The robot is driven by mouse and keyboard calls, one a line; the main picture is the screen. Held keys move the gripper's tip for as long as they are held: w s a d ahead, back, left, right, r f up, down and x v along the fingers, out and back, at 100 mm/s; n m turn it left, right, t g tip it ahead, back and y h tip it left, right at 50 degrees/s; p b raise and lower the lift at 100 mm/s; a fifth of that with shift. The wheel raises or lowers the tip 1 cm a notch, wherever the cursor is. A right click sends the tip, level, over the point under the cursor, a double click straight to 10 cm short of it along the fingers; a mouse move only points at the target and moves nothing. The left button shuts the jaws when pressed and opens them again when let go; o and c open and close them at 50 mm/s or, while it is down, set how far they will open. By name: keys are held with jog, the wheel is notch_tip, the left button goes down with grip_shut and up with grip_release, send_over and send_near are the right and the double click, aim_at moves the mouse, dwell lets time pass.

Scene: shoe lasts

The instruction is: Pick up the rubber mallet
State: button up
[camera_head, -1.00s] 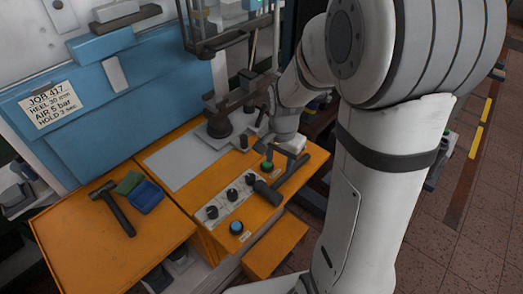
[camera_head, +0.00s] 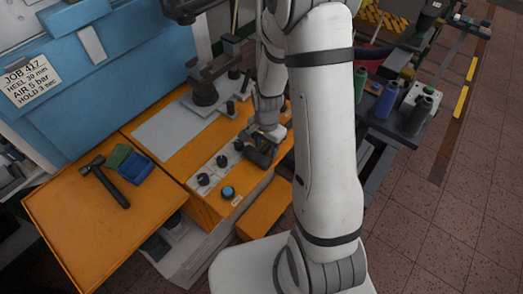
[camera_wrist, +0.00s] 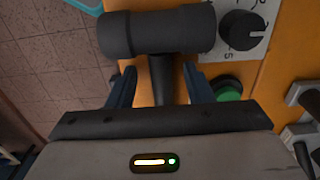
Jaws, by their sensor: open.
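The rubber mallet (camera_head: 257,158) lies on the orange machine top beside the control panel, its dark head toward the front edge. In the wrist view, its thick dark cylindrical head (camera_wrist: 155,34) lies across the top of the picture, just beyond the fingertips. Its handle runs back from the head between the two blue-grey fingers. My gripper (camera_wrist: 160,82) is open, with a finger on each side of the handle and a visible gap at each side. In the head view, my gripper (camera_head: 267,135) is low over the handle and hides much of it.
A green button (camera_wrist: 229,90) sits close to the right finger. A hammer (camera_head: 106,180), green block (camera_head: 118,156) and blue tray (camera_head: 136,168) lie on the left orange table.

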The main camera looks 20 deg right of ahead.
grip_shut()
dwell(0.5)
